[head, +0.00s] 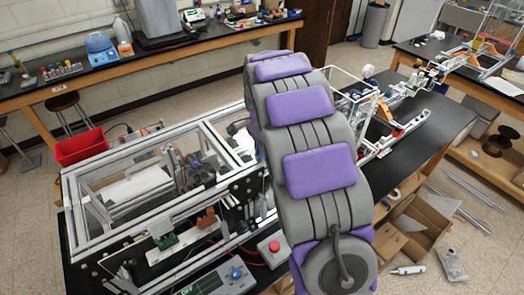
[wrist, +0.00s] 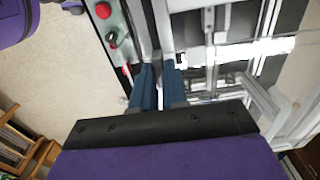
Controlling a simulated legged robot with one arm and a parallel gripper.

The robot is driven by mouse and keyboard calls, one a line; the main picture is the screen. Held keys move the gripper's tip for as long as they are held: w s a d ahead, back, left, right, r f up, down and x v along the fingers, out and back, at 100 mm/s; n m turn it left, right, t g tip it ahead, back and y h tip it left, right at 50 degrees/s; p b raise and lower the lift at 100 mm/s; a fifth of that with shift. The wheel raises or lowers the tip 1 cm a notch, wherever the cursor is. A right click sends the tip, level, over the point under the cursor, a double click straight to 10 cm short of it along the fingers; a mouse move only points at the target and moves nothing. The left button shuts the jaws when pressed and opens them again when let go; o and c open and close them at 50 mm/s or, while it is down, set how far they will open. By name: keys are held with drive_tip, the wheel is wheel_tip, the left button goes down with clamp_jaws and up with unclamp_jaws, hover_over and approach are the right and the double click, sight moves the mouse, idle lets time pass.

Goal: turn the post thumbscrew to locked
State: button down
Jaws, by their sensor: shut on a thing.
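The extrusion frame (head: 232,163) stands on the black bench at the left in the head view. In the wrist view its silver bars (wrist: 216,50) fill the top and right. My gripper (wrist: 161,72) has two blue fingers close together, reaching up to a silver post (wrist: 163,30). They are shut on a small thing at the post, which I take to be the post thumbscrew. The thumbscrew is mostly hidden by the fingertips, and its turn cannot be read. In the head view my purple and grey arm hides the gripper and this part of the frame.
A control box with a red button (wrist: 103,10) lies just left of the fingers in the wrist view. The red button (head: 273,247) also shows in the head view, near a grey display box (head: 213,284). A red bin (head: 80,147) stands behind the frame.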

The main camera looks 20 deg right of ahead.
drive_tip(key=c, duration=1.2)
unclamp_jaws()
drive_tip(key=shift+w+a, duration=0.1)
drive_tip(key=shift+o, duration=0.2)
drive_tip(key=shift+r, duration=0.1)
wheel_tip(320, 180, up, 17)
drive_tip(key=shift+b, duration=0.4)
drive_tip(key=s+a+f+n+b, duration=0.3)
drive_tip(key=s+f+n+b, duration=0.2)
drive_tip(key=s+f, duration=0.4)
drive_tip(key=s+a+f+n+g+b, duration=0.1)
drive_tip(key=s+a+f+n+b, duration=0.3)
drive_tip(key=s+f, duration=0.5)
drive_tip(key=s+a+f+n+b, duration=0.4)
drive_tip(key=s+f, duration=0.5)
drive_tip(key=s, duration=1.1)
drive_tip(key=n+b, duration=0.2)
drive_tip(key=n, duration=0.1)
drive_tip(key=shift+g, duration=0.4)
